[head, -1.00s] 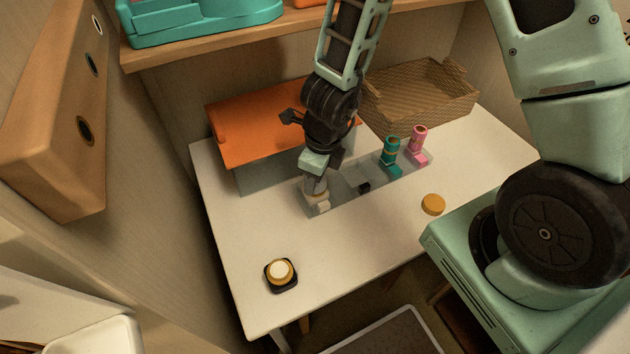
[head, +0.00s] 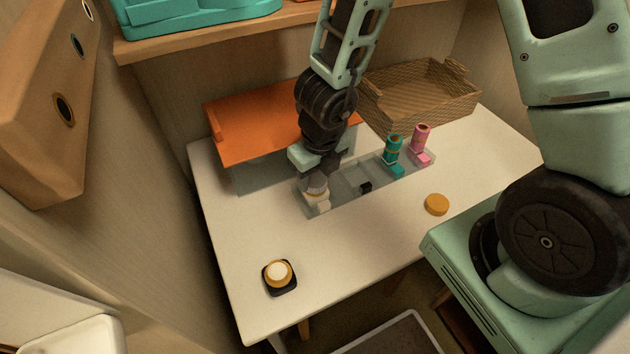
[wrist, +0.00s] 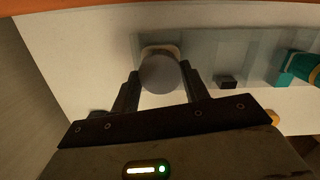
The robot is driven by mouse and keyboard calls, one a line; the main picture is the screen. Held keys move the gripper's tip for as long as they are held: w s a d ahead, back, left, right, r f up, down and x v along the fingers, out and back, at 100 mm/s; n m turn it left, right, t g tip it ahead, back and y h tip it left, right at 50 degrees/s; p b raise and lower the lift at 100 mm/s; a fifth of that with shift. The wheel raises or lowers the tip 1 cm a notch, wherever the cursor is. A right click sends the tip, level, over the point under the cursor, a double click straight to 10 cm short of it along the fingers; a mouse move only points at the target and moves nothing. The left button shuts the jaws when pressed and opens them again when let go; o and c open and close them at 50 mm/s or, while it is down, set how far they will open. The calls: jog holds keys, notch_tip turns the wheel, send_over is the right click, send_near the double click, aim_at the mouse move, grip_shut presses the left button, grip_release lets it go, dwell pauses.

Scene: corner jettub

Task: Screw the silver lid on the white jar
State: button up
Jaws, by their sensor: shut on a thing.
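The silver lid (wrist: 158,75) shows as a grey disc between my fingers in the wrist view. My gripper (head: 316,180) is shut on it, pointing down at the left end of a clear tray. The white jar (head: 318,204) stands under the lid, mostly hidden by it and my gripper. A pale, white rim or base (wrist: 160,48) shows just behind the lid in the wrist view. The lid appears to sit on top of the jar; how far it is threaded on cannot be told.
The clear tray (head: 345,187) also holds a small black block (head: 365,187), a teal jar (head: 393,151) and a pink jar (head: 420,137).

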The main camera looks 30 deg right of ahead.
jog(key=m+b, duration=0.1)
jog(key=m, duration=0.1)
jog(key=shift+a+f+m, duration=0.1)
jog(key=shift+m, duration=0.2)
jog(key=m, duration=0.2)
jog(key=shift+m+h+b, duration=0.3)
jog(key=shift+m, duration=0.4)
jog(key=m, duration=0.2)
jog(key=shift+f+m+b, duration=0.1)
jog(key=shift+m+b, duration=0.2)
jog(key=m, duration=0.3)
jog(key=shift+h, duration=0.3)
jog(key=o, duration=1)
